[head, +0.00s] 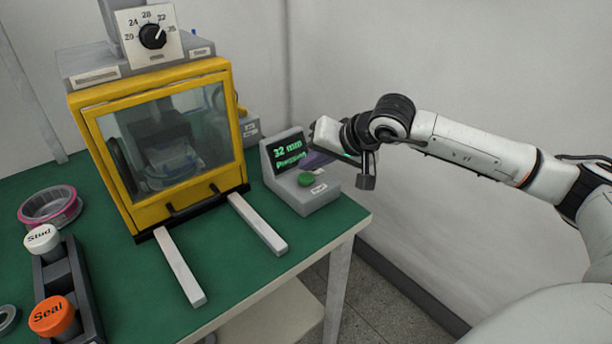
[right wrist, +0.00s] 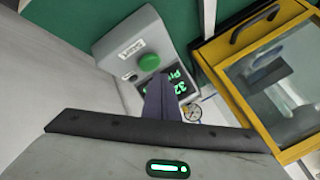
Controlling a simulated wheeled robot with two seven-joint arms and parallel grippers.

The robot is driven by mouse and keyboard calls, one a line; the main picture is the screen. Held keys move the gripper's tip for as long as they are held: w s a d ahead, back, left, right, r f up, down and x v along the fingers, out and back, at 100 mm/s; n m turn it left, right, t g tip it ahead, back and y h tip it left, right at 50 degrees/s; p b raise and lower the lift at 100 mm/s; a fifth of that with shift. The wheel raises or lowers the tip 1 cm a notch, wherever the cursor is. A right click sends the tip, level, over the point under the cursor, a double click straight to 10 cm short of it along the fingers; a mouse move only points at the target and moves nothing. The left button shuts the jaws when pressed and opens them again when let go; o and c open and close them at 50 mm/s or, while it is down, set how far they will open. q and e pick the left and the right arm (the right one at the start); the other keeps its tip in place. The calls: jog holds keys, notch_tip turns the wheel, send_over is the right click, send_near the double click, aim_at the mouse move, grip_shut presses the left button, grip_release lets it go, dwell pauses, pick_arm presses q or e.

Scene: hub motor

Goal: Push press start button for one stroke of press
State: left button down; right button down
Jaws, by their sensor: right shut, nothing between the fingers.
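The grey control box (head: 312,201) stands at the table's right end, with a round green start button (head: 306,180) on its sloped top. Its tilted screen (head: 286,150) shows "32 mm" and a second green line that looks like "Pressing". The button also shows uncovered in the right wrist view (right wrist: 149,62). My right gripper (head: 312,166) is shut and empty, beside the screen's right edge. My left gripper is out of view.
A dial (head: 152,37) tops the press. Two pale rails (head: 181,267) extend in front of it. A black rack (head: 65,285) with a white "Stud" cap and an orange "Seal" cap is at left, near a pink-rimmed dish (head: 50,206). A wall is close behind my right arm.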

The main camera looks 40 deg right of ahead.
aim_at(310, 180)
jog(key=shift+r+p, duration=1.4)
jog(key=shift+r, duration=1.15)
jog(key=shift+f, duration=0.1)
